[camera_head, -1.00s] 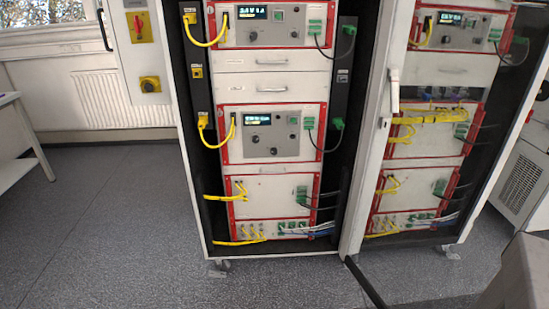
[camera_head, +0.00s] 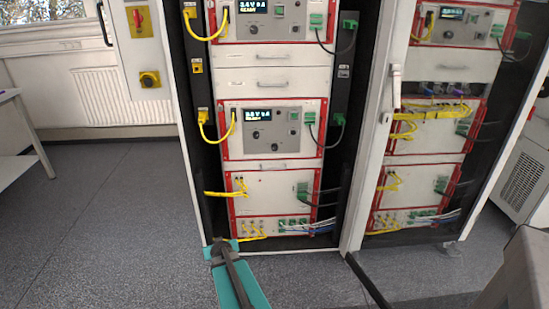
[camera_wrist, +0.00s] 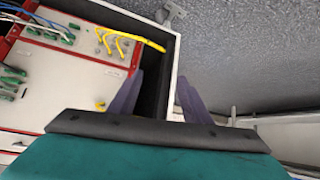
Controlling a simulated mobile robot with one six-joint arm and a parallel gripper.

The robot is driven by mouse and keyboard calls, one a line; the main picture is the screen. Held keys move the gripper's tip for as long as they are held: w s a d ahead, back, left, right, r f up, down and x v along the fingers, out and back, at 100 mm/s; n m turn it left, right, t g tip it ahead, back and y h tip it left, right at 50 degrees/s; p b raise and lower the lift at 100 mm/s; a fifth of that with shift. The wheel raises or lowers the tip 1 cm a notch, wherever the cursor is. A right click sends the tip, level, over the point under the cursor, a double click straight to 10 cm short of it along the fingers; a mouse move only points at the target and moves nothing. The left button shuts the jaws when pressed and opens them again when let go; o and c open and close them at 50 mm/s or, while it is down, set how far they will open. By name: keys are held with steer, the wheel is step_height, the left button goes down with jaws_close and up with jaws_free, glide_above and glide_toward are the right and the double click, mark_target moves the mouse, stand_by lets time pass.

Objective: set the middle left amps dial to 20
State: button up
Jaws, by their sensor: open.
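The middle unit (camera_head: 272,129) in the left cabinet has a lit display (camera_head: 257,114) and two dark dials, a left dial (camera_head: 255,134) and a lower dial (camera_head: 275,147). Their labels and pointer settings are too small to read, so I cannot tell which is amps. My gripper (camera_head: 219,243) is low, by the left cabinet's bottom left corner, well below the dials. In the wrist view, my gripper (camera_wrist: 160,77) shows two spread purple-grey fingers with nothing between them. No dial shows in that view.
Yellow cables (camera_head: 204,130) and dark cables (camera_head: 323,147) loop beside the middle unit. A lower unit (camera_head: 272,190) and its wiring are nearest my gripper. The white cabinet edge (camera_wrist: 174,70) lies by my fingers. Open floor (camera_head: 110,220) is at left.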

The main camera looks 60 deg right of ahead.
steer(key=s+d+r+m+t+h, duration=0.2)
steer(key=d+r+h, duration=0.2)
steer(key=d+r, duration=1.05)
steer(key=m+t+h, duration=0.1)
steer(key=t+h, duration=0.1)
steer(key=h, duration=0.3)
glide_toward(275, 148)
steer(key=v, duration=0.6)
steer(key=shift+d+b, duration=0.1)
steer(key=shift+b, duration=0.35)
steer(key=shift+w+d, duration=0.1)
steer(key=shift+w, duration=0.1)
steer(key=shift+p+x, duration=0.9)
steer(key=shift+x, duration=5.8)
steer(key=shift+f, duration=0.1)
